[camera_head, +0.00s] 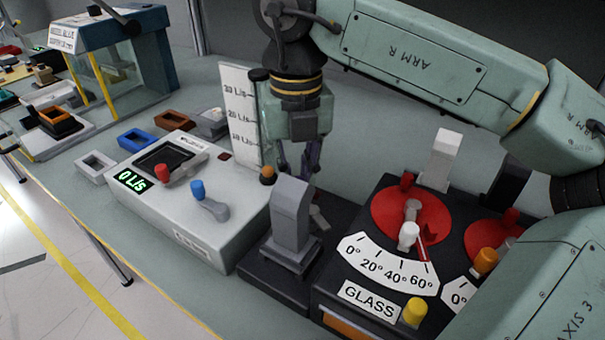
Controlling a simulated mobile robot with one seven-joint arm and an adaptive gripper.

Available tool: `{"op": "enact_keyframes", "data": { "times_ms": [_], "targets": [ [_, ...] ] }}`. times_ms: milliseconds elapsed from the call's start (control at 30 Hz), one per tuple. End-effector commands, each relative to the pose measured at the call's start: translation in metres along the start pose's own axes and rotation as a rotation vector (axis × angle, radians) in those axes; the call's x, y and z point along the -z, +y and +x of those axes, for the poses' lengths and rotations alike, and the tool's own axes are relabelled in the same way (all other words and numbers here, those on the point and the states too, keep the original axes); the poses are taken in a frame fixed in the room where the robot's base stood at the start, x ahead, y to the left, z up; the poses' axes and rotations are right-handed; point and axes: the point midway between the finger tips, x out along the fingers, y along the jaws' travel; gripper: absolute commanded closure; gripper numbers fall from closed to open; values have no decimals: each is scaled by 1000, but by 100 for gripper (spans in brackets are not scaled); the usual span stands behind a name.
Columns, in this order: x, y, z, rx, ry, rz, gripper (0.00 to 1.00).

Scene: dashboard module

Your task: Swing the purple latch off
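My gripper (299,168) points down behind the grey upright block (290,213), between the white flow module and the black dial module. Its fingers are small and dark here, and the block hides part of their lower ends. A dark purplish strip (315,154) shows at the right finger. It may be the purple latch, but I cannot tell it apart from the finger or see whether they touch. No other purple part is clear in view.
The white module (215,230) with red and blue levers stands left of my gripper. The GLASS dial module (385,235) with red discs and a white knob stands right. A ruled white gauge (240,115) rises just behind left. Small coloured trays lie farther left.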

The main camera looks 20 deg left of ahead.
Motion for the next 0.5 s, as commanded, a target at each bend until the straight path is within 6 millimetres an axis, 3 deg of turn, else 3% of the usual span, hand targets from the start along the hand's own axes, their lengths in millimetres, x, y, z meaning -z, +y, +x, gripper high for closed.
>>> {"op": "enact_keyframes", "data": {
  "times_ms": [500],
  "targets": [
    [1,4,-1,-1,-2,-87,100]
  ]
}}
